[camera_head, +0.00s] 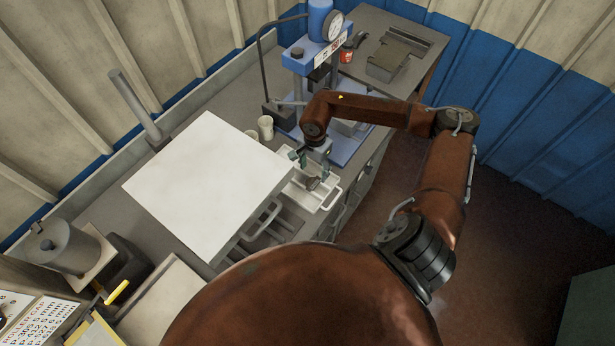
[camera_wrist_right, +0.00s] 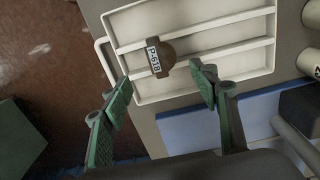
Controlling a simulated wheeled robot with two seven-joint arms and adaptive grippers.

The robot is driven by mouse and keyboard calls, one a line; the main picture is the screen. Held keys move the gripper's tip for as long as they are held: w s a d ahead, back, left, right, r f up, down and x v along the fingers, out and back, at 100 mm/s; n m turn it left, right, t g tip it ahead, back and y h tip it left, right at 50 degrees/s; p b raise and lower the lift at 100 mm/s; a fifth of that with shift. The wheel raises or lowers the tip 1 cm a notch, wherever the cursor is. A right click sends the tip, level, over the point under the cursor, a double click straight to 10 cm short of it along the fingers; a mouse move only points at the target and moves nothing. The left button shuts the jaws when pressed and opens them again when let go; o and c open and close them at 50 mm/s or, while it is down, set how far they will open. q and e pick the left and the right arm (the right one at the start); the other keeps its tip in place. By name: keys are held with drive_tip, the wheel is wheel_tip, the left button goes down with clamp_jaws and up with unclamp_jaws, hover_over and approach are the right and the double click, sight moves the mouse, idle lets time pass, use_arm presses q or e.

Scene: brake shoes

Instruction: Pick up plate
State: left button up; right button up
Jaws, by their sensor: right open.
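The plate (camera_wrist_right: 153,58) is a small pale tag marked P-618 on a round brown piece. It lies across a rib of the white tray (camera_wrist_right: 240,58). In the head view a small dark round piece (camera_head: 313,184) shows in the white tray (camera_head: 327,203), just in front of my right gripper (camera_head: 314,166). In the wrist view my right gripper (camera_wrist_right: 165,80) is open and empty, with its green fingers apart and the plate between and just beyond the fingertips. My left gripper is not in view.
A large white board (camera_head: 210,185) lies left of the tray. Pale cups (camera_head: 265,127) stand behind it. A blue press (camera_head: 318,55) rises at the back of the bench. A vise-like grey block (camera_head: 388,60) and a red can (camera_head: 346,52) are at back right.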

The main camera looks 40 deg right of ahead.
sight(312, 183)
drive_tip(key=shift+s+a+f, duration=0.15)
drive_tip(key=shift+f, duration=0.6)
drive_tip(key=shift+w+a+f+p, duration=0.1)
drive_tip(key=shift+w+f+p, duration=0.2)
drive_tip(key=shift+f, duration=0.35)
drive_tip(key=shift+w+a+f+p, duration=0.1)
drive_tip(key=shift+f+p, duration=0.25)
drive_tip(key=shift+f, duration=0.25)
wheel_tip(312, 183, down, 3)
drive_tip(key=shift+d+r, duration=0.1)
drive_tip(key=shift+d, duration=0.05)
drive_tip(key=shift+s, duration=0.1)
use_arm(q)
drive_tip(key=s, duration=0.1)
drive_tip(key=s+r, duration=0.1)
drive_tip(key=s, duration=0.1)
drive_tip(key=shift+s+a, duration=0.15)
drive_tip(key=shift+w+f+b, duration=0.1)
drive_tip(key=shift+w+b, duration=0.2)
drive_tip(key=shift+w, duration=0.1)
use_arm(e)
drive_tip(key=shift+f, duration=0.2)
drive_tip(key=shift+c, duration=0.3)
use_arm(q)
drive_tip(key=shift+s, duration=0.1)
use_arm(e)
drive_tip(key=c, duration=1.2)
